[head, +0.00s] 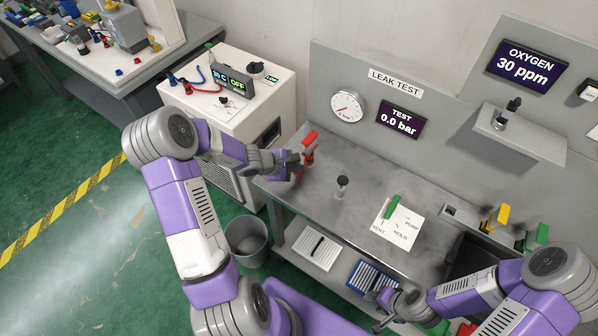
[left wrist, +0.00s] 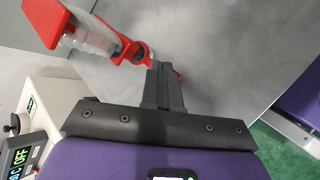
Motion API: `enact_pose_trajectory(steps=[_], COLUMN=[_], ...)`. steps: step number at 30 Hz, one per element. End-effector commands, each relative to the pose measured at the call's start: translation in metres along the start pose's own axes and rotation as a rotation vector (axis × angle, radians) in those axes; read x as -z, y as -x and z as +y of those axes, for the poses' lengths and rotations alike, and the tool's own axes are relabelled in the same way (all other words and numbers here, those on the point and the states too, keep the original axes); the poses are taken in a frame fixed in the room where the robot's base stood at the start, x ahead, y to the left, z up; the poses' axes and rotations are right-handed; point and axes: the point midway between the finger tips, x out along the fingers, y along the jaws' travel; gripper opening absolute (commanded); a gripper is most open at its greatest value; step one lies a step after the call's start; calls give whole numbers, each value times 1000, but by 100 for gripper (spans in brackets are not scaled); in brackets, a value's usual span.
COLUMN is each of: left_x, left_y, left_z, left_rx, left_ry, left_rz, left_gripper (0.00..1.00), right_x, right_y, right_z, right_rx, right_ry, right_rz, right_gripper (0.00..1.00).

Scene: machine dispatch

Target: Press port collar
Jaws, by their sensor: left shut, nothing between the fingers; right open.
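A red-handled fitting (head: 308,148) stands at the left end of the leak test bench. In the left wrist view, its red lever and clear body (left wrist: 88,38) end in a red collar (left wrist: 140,54). My left gripper (head: 293,165) is shut and empty beside the fitting. In the left wrist view its closed fingers (left wrist: 164,84) are right at the red collar, overlapping it in the picture; I cannot tell whether they touch. A bit of red shows behind the fingers. My right gripper (head: 384,312) is open, low in front of the bench.
A small metal post (head: 342,185) stands on the bench (head: 290,190). A white panel with a green lever (head: 397,222) lies right of it. The gauge (head: 347,107) and a display reading 0.0 bar (head: 401,119) are on the back wall. A white machine (head: 205,95) stands left.

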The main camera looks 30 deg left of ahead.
Motion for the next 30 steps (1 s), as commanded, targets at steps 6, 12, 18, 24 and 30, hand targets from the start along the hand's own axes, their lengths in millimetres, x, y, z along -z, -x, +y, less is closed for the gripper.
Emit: enact_pose_trajectory(steps=[6, 12, 18, 24, 30], left_x=[1, 2, 4, 5, 6], left_y=[-2, -3, -5, -6, -8], left_z=[-2, -3, -4, -5, -6], left_rx=[0, 0, 1, 1, 1], left_ry=[0, 0, 0, 1, 1], left_rz=[0, 0, 0, 1, 1], left_gripper=[0, 0, 0, 0, 0], right_x=[0, 0, 0, 0, 0], right_y=[-3, -5, -8, -10, -12], right_z=[1, 2, 3, 4, 4], right_rx=[0, 0, 0, 0, 0], right_ry=[0, 0, 0, 0, 0], right_rz=[0, 0, 0, 0, 0], right_gripper=[45, 45, 45, 45, 45])
